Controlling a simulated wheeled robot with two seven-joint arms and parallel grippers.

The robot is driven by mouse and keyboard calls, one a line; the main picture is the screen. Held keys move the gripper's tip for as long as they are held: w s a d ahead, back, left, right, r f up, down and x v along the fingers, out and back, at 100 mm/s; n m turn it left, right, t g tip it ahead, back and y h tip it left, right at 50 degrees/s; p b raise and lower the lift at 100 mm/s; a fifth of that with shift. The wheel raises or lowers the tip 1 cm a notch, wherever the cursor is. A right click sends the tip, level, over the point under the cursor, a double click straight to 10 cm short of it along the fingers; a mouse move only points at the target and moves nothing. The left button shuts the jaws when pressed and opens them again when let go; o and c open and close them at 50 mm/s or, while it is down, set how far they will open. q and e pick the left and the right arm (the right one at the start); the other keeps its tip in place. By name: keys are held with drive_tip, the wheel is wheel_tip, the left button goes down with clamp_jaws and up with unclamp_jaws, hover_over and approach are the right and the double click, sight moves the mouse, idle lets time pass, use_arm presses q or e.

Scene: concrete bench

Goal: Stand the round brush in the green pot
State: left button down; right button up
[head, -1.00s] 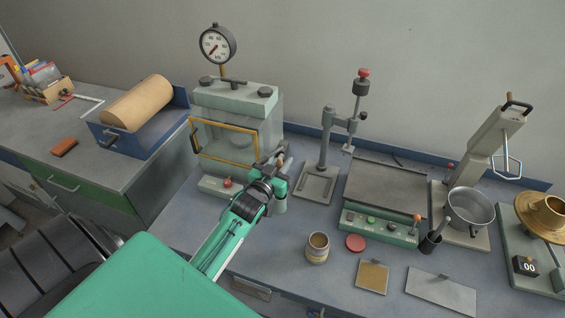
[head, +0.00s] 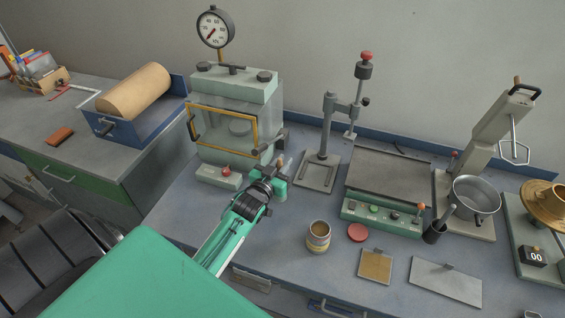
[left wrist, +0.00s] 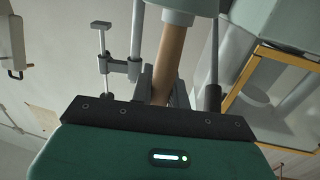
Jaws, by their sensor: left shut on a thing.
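My left gripper (head: 276,179) is shut on the wooden handle of the round brush in front of the glass-walled chamber. The handle (head: 289,162) sticks up above the jaws in the head view, and it also shows in the left wrist view (left wrist: 171,58). The pale green pot (head: 279,194) stands on the bench directly below the jaws, partly covered by them. In the left wrist view the handle runs to a pale green cylinder (left wrist: 185,6), apparently the pot. The brush head is hidden, and I cannot tell how deep it sits. My right gripper is out of view.
The chamber (head: 228,150) is close behind my left gripper. A metal stand (head: 326,140) is to its right. Bare bench lies around the tin.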

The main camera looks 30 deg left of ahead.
use_arm(q)
drive_tip(key=c, duration=1.3)
unclamp_jaws()
drive_tip(key=shift+s+f, duration=0.1)
drive_tip(key=shift+s, duration=0.4)
drive_tip(key=s+b, duration=0.1)
drive_tip(key=s, duration=0.3)
drive_tip(key=s+b, duration=0.1)
drive_tip(key=s, duration=0.3)
drive_tip(key=s+d+b, duration=0.1)
drive_tip(key=s, duration=0.3)
drive_tip(key=shift+s, duration=0.4)
